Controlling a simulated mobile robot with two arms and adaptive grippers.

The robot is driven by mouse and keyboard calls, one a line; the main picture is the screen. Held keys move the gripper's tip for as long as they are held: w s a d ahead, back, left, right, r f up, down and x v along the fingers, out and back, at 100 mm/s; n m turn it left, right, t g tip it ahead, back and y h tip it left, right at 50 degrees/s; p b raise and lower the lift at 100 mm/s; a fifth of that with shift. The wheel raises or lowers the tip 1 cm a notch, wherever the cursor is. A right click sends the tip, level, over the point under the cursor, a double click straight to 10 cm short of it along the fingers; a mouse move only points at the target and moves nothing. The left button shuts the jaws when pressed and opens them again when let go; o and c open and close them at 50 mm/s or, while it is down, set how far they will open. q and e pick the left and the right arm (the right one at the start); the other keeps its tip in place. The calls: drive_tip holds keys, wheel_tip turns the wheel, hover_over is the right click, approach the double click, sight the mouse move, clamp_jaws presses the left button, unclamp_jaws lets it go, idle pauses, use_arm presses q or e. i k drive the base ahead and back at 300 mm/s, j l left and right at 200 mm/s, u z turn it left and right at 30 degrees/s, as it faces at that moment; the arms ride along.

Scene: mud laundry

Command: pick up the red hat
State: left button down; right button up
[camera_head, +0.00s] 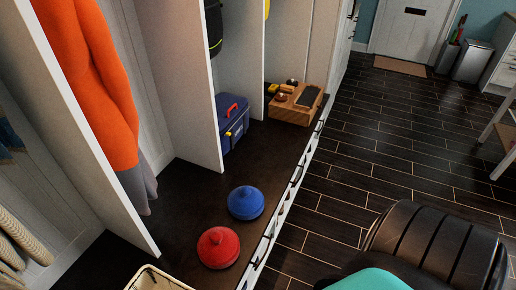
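The red hat (218,247) is a round, domed shape with a small knob on top. It sits on the dark bench top (185,215) near the bench's front edge, in the lower middle of the camera_head view. A similar blue hat (246,202) sits just behind it and slightly to the right, close beside it. Neither of my grippers shows in this view.
An orange garment (95,75) hangs in the left cubby. A light basket (155,279) is at the bottom edge, near the red hat. A blue toolbox (232,122) and a wooden box (296,104) stand farther along the bench. Dark tiled floor (345,175) lies to the right.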

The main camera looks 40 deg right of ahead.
sight(218, 247)
drive_tip(key=l+z, duration=0.15)
drive_tip(key=z, duration=0.6)
drive_tip(key=u, duration=0.2)
